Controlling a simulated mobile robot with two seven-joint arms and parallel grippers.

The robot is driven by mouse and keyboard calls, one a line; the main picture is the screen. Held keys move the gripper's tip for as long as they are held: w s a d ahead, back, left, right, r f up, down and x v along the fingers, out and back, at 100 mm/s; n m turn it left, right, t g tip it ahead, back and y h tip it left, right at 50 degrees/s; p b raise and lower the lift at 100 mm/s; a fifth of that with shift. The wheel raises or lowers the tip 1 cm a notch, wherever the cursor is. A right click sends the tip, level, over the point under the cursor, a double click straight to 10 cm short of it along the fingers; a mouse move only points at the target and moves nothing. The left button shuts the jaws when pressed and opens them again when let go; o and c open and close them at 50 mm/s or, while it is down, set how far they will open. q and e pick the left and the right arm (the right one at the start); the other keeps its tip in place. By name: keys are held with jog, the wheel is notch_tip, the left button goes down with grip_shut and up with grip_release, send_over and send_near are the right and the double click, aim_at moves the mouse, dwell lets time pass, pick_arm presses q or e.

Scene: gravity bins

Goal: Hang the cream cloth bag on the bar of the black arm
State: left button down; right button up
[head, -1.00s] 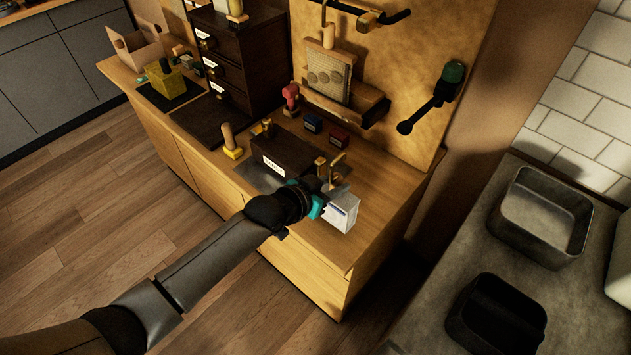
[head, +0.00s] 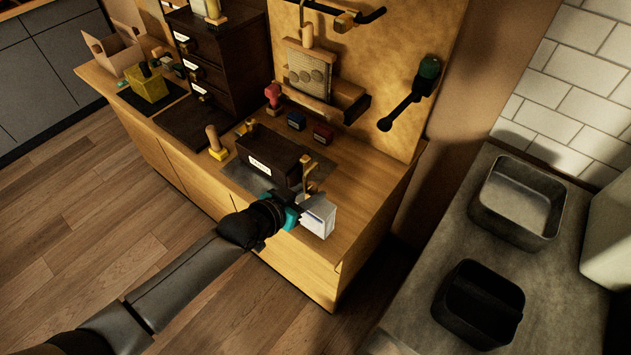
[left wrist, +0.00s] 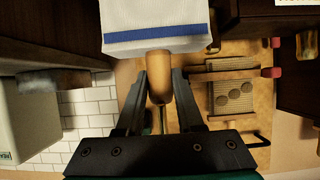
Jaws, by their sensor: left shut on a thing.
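The cream cloth bag (head: 318,216), pale with a blue stripe, is held in my left gripper (head: 292,213) at the front edge of the wooden bench. In the left wrist view, the bag (left wrist: 155,20) fills the top middle, and its round wooden handle (left wrist: 158,80) lies between the fingers of my left gripper (left wrist: 160,95), which is shut on it. A brass hook (head: 308,170) rises just above the bag in the head view. The black arm (head: 405,105) with a green knob sticks out from the tan board at the right, apart from the bag. My right gripper is out of view.
A dark labelled bin (head: 268,152) stands on the bench beside the gripper. A panel with round marks (head: 310,72) and a wooden shelf (head: 345,105) are at the board. A black rail (head: 350,14) is above. Metal trays (head: 515,198) lie on the counter at right.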

pick_arm(q)
jog(key=s+a+p, duration=0.4)
jog(key=s+a, duration=0.3)
jog(key=s, duration=0.3)
jog(key=shift+p, duration=0.4)
dwell(0.4)
jog(key=shift+w+r, duration=0.1)
dwell(0.9)
